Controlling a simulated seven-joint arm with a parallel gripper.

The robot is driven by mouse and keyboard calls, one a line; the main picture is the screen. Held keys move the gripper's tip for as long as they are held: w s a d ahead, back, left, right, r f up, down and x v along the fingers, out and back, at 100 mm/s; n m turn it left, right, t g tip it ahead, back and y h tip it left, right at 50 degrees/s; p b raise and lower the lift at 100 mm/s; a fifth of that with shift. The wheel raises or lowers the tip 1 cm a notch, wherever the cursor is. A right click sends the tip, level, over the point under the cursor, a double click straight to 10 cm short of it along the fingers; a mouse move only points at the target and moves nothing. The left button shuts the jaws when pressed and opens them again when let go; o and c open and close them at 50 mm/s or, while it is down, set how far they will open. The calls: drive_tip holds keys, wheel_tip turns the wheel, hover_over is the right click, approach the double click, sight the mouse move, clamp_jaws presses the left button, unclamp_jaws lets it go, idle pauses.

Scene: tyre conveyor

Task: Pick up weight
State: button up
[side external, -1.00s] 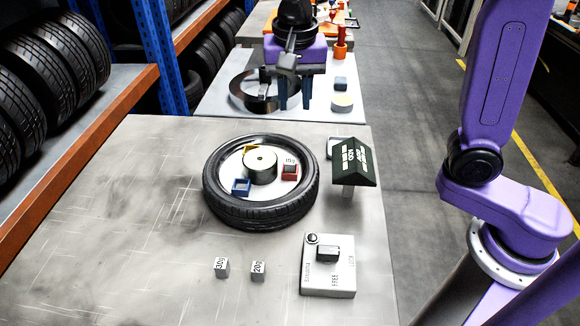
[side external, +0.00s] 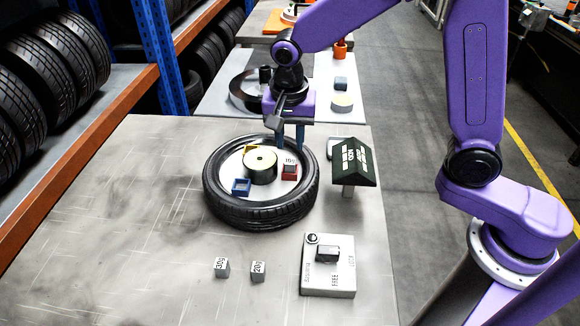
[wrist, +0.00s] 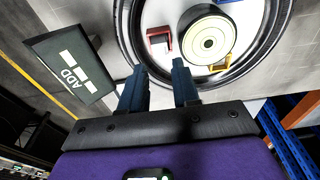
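A small white weight cube (side external: 290,159) with dark marking sits in a red square holder (side external: 289,173) inside the tyre (side external: 262,215); the red holder also shows in the wrist view (wrist: 159,40). Two more weight cubes stand on the bare table in front of the tyre: one looks marked 30 (side external: 221,267), the other 20 (side external: 257,271). My gripper (side external: 291,143) points down over the tyre's far right rim, above and behind the red holder. Its fingers (wrist: 159,70) are apart with nothing between them.
Inside the tyre are a round hub (side external: 260,165), a blue holder (side external: 241,187) and a yellow holder (side external: 250,149). A dark sign (side external: 353,162) stands close right of the tyre. A switch box (side external: 328,270) is at front right. The table's left side is clear.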

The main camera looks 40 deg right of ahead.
sight(290, 161)
drive_tip(key=shift+w+d+f, duration=0.1)
drive_tip(key=shift+w+f, duration=0.05)
drive_tip(key=shift+f, duration=2.75)
clamp_jaws()
